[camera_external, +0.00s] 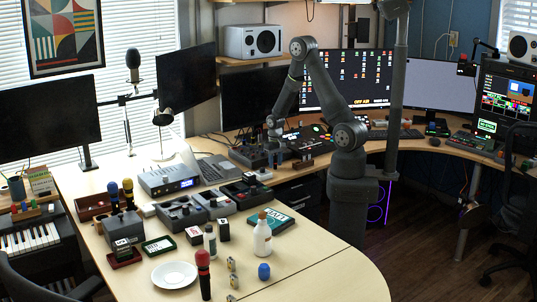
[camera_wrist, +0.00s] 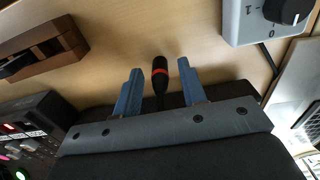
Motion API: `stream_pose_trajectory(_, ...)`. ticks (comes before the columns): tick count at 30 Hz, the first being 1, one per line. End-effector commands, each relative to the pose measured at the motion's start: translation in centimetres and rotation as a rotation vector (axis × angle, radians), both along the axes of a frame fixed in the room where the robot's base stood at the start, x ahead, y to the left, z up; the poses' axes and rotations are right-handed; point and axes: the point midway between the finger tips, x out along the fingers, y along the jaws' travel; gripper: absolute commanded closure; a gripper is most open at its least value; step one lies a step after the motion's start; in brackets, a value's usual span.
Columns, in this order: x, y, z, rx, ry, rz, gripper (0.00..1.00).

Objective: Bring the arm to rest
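My gripper (camera_external: 274,130) hangs pointing down over the back of the desk, with my arm bent above it. In the wrist view my gripper (camera_wrist: 159,67) shows two blue fingers standing apart. A black stick-like thing with a red ring (camera_wrist: 160,66) appears between the fingers, with gaps on both sides. I cannot tell how far below the fingertips it is. Nothing is seen held. In the outside view the fingertips are small and dark against the gear behind them.
A black control box (camera_external: 258,154) is under my gripper. A laptop (camera_external: 211,167) is to its left, and monitors (camera_external: 345,79) stand behind. A grey box with a knob (camera_wrist: 265,20) and a brown wooden holder (camera_wrist: 42,48) flank the fingers. The desk's front right (camera_external: 335,275) is clear.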

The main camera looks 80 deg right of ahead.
Motion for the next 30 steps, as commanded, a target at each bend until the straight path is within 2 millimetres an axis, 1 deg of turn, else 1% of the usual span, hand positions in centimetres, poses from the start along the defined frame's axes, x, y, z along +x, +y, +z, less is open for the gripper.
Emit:
stream_pose_trajectory(1,-0.1,0.1,-0.8,0.002,0.004,0.000,0.62)
stream_pose_trajectory(2,0.0,0.0,-1.0,0.001,0.001,0.000,0.62)
stream_pose_trajectory(3,0.1,-0.1,0.1,-0.002,-0.004,0.000,0.62)
stream_pose_trajectory(12,0.1,-0.1,4.6,-0.003,-0.004,0.000,0.62)
stream_pose_trajectory(15,-1.7,-0.9,5.6,-0.001,-0.001,-0.005,0.62)
stream_pose_trajectory(30,-9.3,-4.5,10.6,-0.002,-0.002,-0.006,0.62)
